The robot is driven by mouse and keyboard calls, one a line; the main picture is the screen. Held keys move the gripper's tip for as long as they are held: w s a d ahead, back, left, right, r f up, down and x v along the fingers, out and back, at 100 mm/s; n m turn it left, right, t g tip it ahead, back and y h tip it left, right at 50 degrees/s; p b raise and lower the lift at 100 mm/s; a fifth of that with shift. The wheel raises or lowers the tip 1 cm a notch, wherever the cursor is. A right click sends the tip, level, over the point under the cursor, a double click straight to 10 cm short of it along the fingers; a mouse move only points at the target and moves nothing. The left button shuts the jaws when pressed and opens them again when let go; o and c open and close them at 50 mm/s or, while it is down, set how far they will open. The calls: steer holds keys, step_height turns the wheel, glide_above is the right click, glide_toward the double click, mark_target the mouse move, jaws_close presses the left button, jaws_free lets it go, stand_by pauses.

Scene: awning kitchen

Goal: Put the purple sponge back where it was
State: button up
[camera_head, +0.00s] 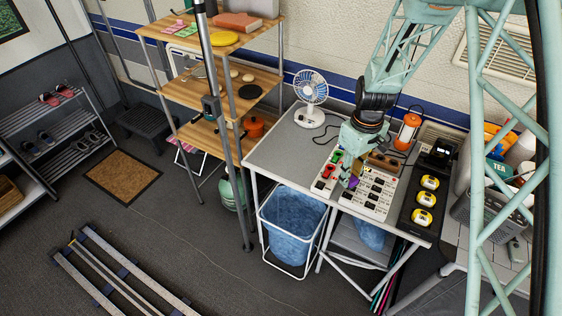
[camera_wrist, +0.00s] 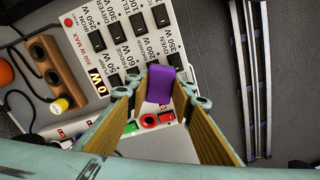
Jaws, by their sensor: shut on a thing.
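The purple sponge (camera_wrist: 160,84) is held between the fingertips of my gripper (camera_wrist: 161,90) in the wrist view. It hangs over a white switch panel (camera_wrist: 190,28) with black switches and watt labels. In the head view, my gripper (camera_head: 352,170) is low over the same panel (camera_head: 366,205) on the grey table, and a bit of the purple sponge (camera_head: 354,182) shows below it. I cannot tell whether the sponge touches the panel.
A white-blue fan (camera_head: 311,88) and an orange lantern (camera_head: 407,130) stand behind the panel. A black tray (camera_head: 413,222) with yellow-topped round things lies to its right. A wooden shelf (camera_head: 215,82) stands at left, with pink and green flat pieces on top.

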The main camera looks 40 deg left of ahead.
steer(key=s+a+n, duration=0.2)
steer(key=s+a, duration=0.2)
steer(key=a, duration=0.3)
steer(key=s+a+f+n, duration=0.1)
steer(key=s+a+n, duration=0.2)
steer(key=s+a, duration=0.2)
steer(key=shift+a, duration=1.1)
glide_above(281, 161)
steer(key=shift+s+d+f, duration=0.1)
steer(key=shift+d+f, duration=0.15)
steer(key=shift+f, duration=0.5)
steer(key=shift+a, duration=0.15)
steer(key=shift+a+f, duration=0.1)
steer(key=shift+f, duration=1.7)
steer(key=shift+f, duration=0.15)
